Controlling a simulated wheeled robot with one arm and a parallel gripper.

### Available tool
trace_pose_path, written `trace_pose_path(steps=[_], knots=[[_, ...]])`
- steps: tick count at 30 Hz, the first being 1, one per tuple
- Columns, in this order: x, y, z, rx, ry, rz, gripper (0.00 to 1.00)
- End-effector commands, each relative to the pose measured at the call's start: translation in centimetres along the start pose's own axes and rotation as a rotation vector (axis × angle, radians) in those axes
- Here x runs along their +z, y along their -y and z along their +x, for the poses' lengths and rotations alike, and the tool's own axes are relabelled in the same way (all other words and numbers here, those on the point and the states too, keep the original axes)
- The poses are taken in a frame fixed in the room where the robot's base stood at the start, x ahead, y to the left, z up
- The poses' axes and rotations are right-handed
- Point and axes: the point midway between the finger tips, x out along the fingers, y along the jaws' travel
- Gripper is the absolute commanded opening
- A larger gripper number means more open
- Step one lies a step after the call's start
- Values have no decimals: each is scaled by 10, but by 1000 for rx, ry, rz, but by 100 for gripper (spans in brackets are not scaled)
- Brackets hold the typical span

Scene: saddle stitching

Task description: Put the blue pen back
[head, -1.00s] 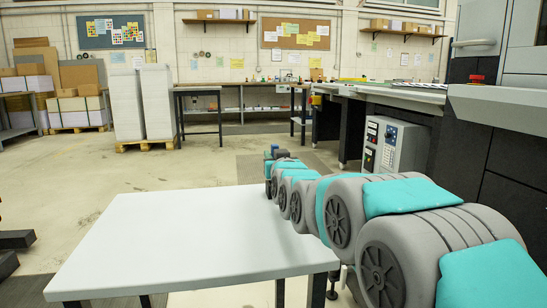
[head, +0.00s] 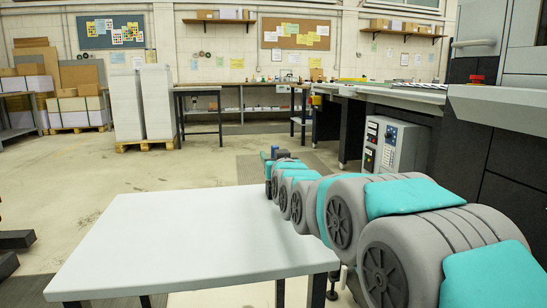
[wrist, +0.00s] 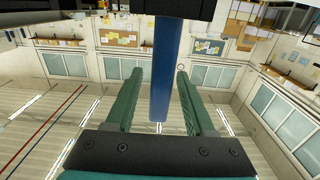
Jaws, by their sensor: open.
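A long blue cylinder, which looks like the blue pen (wrist: 165,65), shows in the wrist view. It runs between the two green fingers of my gripper (wrist: 158,72), and a gap shows on each side of it. My gripper is open. The top end of the pen in that view meets a dark piece (wrist: 183,9) at the picture's edge; I cannot tell whether it rests in it. In the head view my arm reaches away along the right side of the white table, and the gripper at its far end is small. I cannot make out the pen there.
The white table (head: 190,240) in front is bare. A grey control box (head: 393,145) and a long machine bench (head: 385,92) stand beyond my arm on the right. Paper stacks on a pallet (head: 143,105) stand farther back. The floor at left is mostly clear.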

Motion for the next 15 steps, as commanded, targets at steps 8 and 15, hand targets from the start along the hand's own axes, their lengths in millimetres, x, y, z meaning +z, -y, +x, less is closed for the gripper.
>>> trace_pose_path(steps=[8,15], knots=[[-1,0,-37,0,1,1,54],[-1,0,-74,0,-2,0,54]])
